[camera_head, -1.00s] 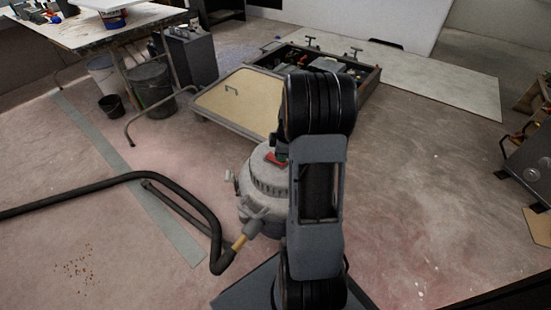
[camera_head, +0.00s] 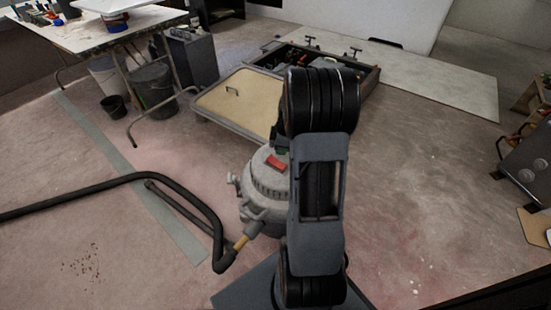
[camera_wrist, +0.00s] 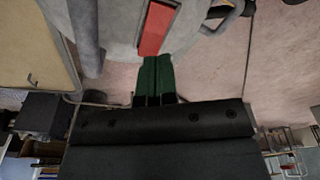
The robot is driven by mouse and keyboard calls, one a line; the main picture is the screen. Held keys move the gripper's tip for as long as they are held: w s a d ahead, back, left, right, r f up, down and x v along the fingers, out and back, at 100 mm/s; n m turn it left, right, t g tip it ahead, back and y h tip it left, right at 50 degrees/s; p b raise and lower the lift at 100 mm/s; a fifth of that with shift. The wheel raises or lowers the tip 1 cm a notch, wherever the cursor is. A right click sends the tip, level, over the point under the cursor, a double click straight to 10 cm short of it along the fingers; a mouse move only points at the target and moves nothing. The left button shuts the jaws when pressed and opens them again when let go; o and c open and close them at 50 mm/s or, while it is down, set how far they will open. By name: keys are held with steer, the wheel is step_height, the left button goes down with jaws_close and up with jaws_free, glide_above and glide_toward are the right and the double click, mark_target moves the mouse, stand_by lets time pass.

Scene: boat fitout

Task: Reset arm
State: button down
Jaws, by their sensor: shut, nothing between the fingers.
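My gripper (camera_wrist: 153,80) shows in the wrist view as two green fingers lying side by side, shut and empty. Their tips are close to a red rocker switch (camera_wrist: 155,30) on a grey machine (camera_wrist: 112,28). I cannot tell whether they touch it. In the head view the grey machine (camera_head: 262,205) stands upright left of my arm, with the red switch (camera_head: 275,161) on its top. My arm covers its right side and hides most of the gripper there.
A black hose (camera_head: 190,203) runs from the grey machine to the left over the floor. Behind stands an open low box (camera_head: 372,82) with a tan hatch panel (camera_head: 236,98). A worktable (camera_head: 140,22) and buckets (camera_head: 152,87) are back left.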

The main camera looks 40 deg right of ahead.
steer(key=shift+r+p, duration=0.3)
steer(key=shift+r, duration=0.4)
